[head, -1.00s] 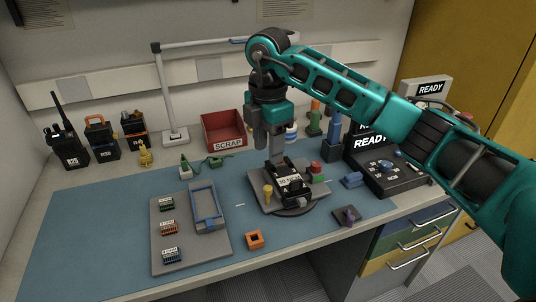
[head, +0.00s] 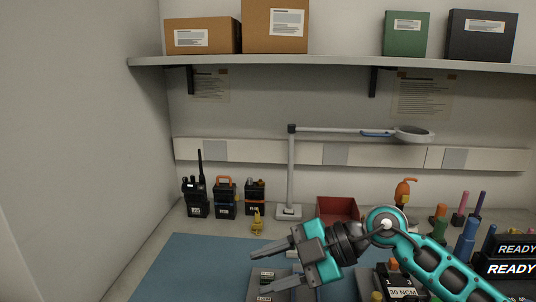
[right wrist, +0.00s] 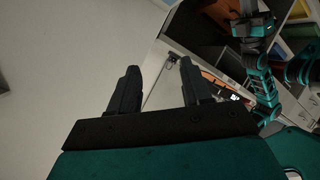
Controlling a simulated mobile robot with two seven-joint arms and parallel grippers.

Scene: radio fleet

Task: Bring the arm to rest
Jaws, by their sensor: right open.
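My right arm comes in from the lower right. In the right wrist view the same gripper (right wrist: 159,75) shows two dark fingers apart and empty. Teal and black arm links, likely mine, show at the right of that view. My left gripper cannot be made out.
A lamp post (head: 291,170) and a red bin (head: 337,209) stand behind my gripper. A shelf (head: 330,63) with boxes runs above. The blue mat (head: 200,265) is clear at left.

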